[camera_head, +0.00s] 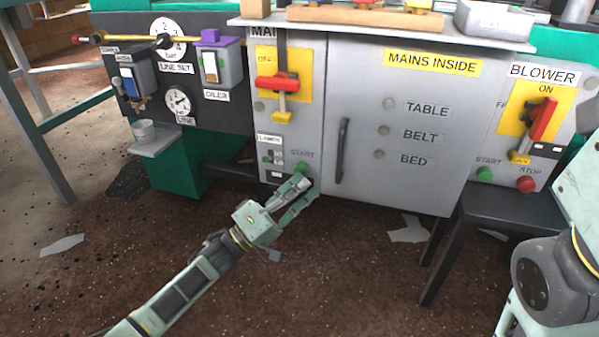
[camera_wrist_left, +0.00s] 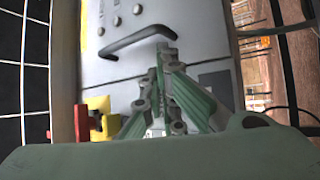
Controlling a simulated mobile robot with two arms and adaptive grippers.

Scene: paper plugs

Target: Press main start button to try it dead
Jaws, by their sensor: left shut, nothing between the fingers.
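The grey mains cabinet (camera_head: 350,90) stands in the middle of the head view. Its green start button (camera_head: 301,168) is under the START label, low on the left panel. My left gripper (camera_head: 304,186) is shut and empty, its fingertips at or just in front of that button; I cannot tell whether they touch. In the left wrist view the shut fingers (camera_wrist_left: 162,55) point at the cabinet face, and the button is hidden. The red main switch handle (camera_head: 277,83) lies level on a yellow plate marked OFF, with a yellow tag (camera_head: 282,108) below. My right gripper is out of view.
A black door handle (camera_head: 342,150) sticks out right of the button. The blower box (camera_head: 540,120) at right has its own green start (camera_head: 485,174) and red stop (camera_head: 527,184) buttons. A black stool (camera_head: 500,215) stands below it. Paper scraps lie on the floor.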

